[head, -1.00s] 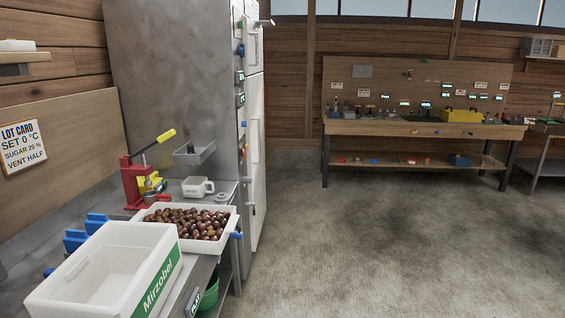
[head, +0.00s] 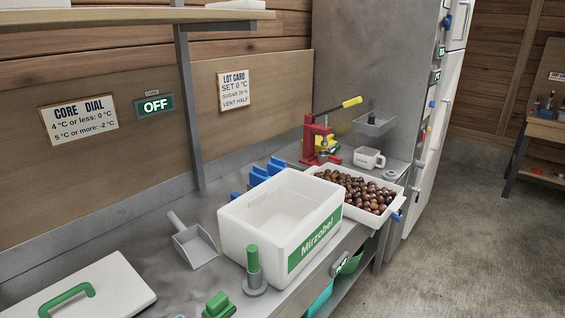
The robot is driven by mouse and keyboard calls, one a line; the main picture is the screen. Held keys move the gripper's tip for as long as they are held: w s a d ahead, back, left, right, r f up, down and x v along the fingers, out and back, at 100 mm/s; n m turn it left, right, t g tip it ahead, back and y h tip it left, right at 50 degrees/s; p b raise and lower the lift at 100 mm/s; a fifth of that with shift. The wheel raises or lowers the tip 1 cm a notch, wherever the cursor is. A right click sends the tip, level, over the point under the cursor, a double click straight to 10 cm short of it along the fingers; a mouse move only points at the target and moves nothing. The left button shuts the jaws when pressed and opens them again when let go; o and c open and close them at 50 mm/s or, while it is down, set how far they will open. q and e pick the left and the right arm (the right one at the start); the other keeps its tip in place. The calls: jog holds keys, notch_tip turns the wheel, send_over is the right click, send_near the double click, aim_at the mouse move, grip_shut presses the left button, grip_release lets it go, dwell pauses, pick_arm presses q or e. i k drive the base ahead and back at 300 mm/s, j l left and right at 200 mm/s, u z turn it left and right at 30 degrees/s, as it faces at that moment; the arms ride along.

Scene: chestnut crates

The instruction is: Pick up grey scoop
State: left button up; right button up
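The grey scoop (head: 194,245) lies on the metal counter (head: 150,222) in the head view, left of the white crate. Its handle points up and to the left, toward the wall, and its open pan faces down toward the counter's front. Nothing covers it. Neither of my grippers shows in the head view.
A white Mirzobel crate (head: 236,238) stands right of the scoop. A green-handled tool (head: 253,262) stands upright in front of the crate. A white lid with a green handle (head: 120,290) lies at lower left.

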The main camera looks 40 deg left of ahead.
aim_at(195, 246)
jog(key=u, duration=1.8)
